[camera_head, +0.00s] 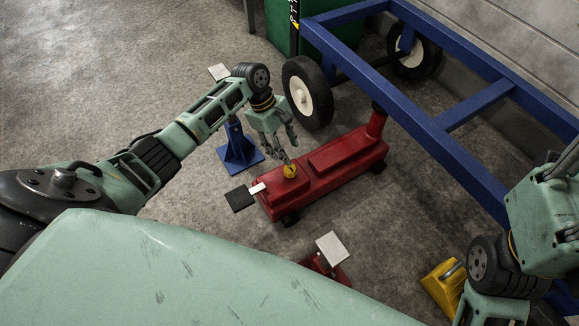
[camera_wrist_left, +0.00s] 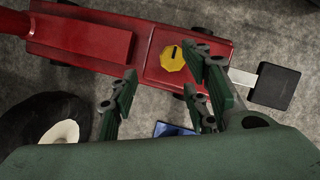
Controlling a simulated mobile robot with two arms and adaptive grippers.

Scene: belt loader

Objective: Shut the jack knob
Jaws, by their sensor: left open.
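The jack (camera_head: 340,160) is a long red floor jack lying beside a wheel in the head view. Its yellow knob (camera_head: 290,171) sits on top of the near end. In the left wrist view the knob (camera_wrist_left: 173,57) is a yellow many-sided disc with a dark slot mark, on the red body (camera_wrist_left: 100,48). My left gripper (camera_head: 289,158) is just above the knob, fingers pointing down. In the left wrist view the gripper (camera_wrist_left: 165,95) is open, its fingers apart and the knob beyond them. My right arm shows at the right edge, but its fingers are not visible.
A blue frame (camera_head: 455,150) on wheels (camera_head: 307,93) stands behind the jack. A blue stand (camera_head: 239,150) is left of it. A black pedal (camera_head: 240,198) sticks out at the jack's near end. A red item with a pale plate (camera_head: 332,247) and a yellow chock (camera_head: 442,286) lie nearer.

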